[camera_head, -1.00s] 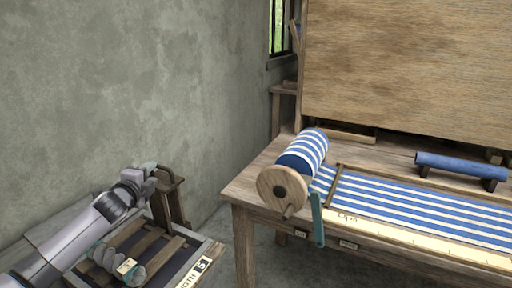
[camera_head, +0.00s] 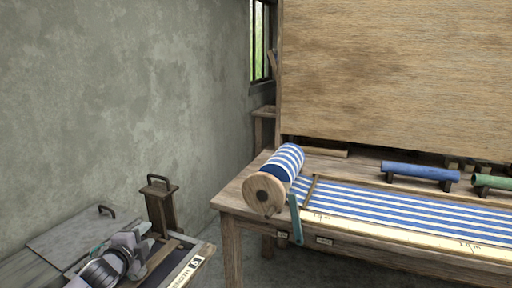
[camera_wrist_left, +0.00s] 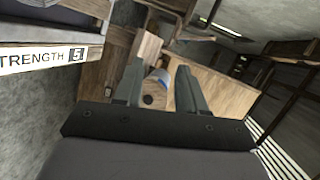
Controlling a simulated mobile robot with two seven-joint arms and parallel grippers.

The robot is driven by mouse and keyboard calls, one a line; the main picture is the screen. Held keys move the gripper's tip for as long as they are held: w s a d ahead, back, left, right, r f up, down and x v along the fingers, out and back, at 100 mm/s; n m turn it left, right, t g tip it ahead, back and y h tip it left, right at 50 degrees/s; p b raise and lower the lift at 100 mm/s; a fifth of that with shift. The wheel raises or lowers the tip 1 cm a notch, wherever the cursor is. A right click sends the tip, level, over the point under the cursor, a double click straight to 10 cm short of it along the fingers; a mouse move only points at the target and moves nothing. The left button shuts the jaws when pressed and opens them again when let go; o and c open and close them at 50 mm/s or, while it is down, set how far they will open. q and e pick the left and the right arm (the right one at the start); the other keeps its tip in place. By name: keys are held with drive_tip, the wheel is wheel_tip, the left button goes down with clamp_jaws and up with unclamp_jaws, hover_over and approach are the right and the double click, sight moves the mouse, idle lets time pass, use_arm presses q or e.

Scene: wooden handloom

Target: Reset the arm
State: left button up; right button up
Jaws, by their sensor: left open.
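My left gripper (camera_head: 138,238) is at the lower left of the head view, above the small side bench with the strength label (camera_head: 186,274). Its fingers stand apart in the left wrist view (camera_wrist_left: 160,68), with nothing held between them. Beyond the fingers, the wooden end of the blue-and-white cloth roll (camera_wrist_left: 155,88) shows at a distance. In the head view this cloth roll (camera_head: 284,160) sits at the left end of the loom table. My right gripper is in neither view.
The loom table (camera_head: 233,199) carries striped cloth (camera_head: 400,208), a blue roll (camera_head: 420,171) and a green roll (camera_head: 490,181). A wooden post with a dark handle (camera_head: 160,207) stands close to my left gripper. A grey wall (camera_head: 120,100) is behind. A gap separates bench and table.

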use_arm(q)
drive_tip(key=s+d+f+n+g+h, duration=0.1)
drive_tip(key=s+d+f+n, duration=0.2)
drive_tip(key=s+d+f, duration=0.35)
drive_tip(key=s+d+f+n+g+h, duration=0.15)
drive_tip(key=s+d+f+n, duration=0.25)
drive_tip(key=s+f, duration=0.55)
drive_tip(key=s+f+n+g+y, duration=0.1)
drive_tip(key=s+n, duration=0.6)
drive_tip(key=s, duration=1.4)
drive_tip(key=shift+a+f+n+g, duration=0.35)
drive_tip(key=shift+f+g, duration=0.2)
drive_tip(key=shift+f, duration=0.4)
